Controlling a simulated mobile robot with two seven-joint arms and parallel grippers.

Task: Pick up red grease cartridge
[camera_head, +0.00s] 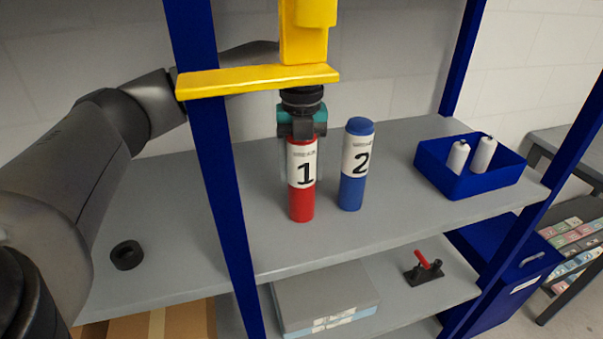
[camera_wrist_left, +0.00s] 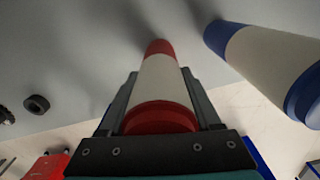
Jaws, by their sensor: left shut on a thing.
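The red grease cartridge (camera_head: 301,205) has a white label with a black 1 and stands upright on the grey shelf. My left gripper (camera_head: 300,130) comes down from above and is shut on its upper part. In the left wrist view the red cartridge (camera_wrist_left: 160,85) lies between the two dark fingers (camera_wrist_left: 160,110). I cannot tell whether its base touches the shelf. A blue cartridge (camera_head: 355,190) labelled 2 stands upright just to the right, apart from it; it also shows in the left wrist view (camera_wrist_left: 270,55). My right gripper is not in view.
A blue bin (camera_head: 470,182) with two white bottles stands at the shelf's right. A black ring (camera_head: 127,255) lies at the left. A blue post (camera_head: 222,190) rises in front. A yellow bar (camera_head: 258,80) is above the cartridge. The lower shelf holds a grey box (camera_head: 325,295).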

